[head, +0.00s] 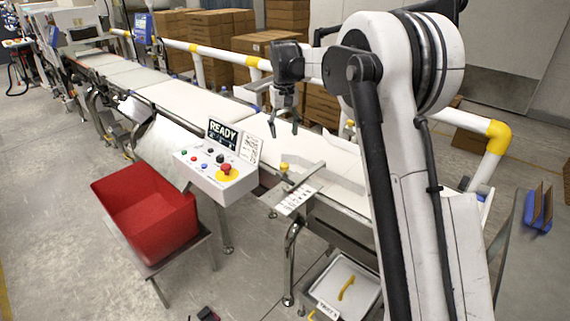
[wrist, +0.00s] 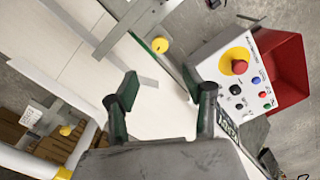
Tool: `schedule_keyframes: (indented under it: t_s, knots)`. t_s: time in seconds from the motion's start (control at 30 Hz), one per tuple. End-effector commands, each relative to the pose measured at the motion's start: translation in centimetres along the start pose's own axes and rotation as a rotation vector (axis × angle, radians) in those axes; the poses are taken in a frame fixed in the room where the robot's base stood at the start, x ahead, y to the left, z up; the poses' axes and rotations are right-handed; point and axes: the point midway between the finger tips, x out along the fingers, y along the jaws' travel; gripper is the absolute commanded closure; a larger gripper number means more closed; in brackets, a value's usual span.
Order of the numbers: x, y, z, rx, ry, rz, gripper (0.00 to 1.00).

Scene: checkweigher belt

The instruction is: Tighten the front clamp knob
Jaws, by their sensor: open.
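The front clamp knob (head: 284,168) is a small yellow knob at the near edge of the belt, beside a metal guide rail (head: 305,178). In the wrist view the yellow knob (wrist: 160,45) shows above the fingertips, apart from them. My gripper (head: 284,127) hangs over the belt with its fingers pointing down, above the knob and clear of it. In the wrist view my gripper (wrist: 168,90) is open, with only pale belt surface between its fingers. A second yellow knob (head: 350,125) stands at the far side of the belt.
A control box (head: 222,175) with a red button and a READY display (head: 223,131) stands left of the knob. A red bin (head: 147,210) is further left. A white-and-yellow rail (head: 225,54) runs behind the belt, with cardboard boxes (head: 222,28) beyond it.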

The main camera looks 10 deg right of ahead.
Motion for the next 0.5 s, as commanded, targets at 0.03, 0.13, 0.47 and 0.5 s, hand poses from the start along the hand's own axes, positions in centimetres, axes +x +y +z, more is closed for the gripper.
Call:
schedule_keyframes:
  t_s: [0.03, 0.13, 0.47, 0.5]
  knots:
    - [0.5, 0.0, 0.0, 0.000, 0.000, 0.000, 0.54]
    - [2.0, 0.0, 0.0, 0.000, 0.000, 0.000, 0.54]
    - [8.2, 0.0, 0.0, 0.000, 0.001, 0.000, 0.54]
    - [8.8, 0.0, 0.0, 0.000, 0.001, 0.000, 0.54]
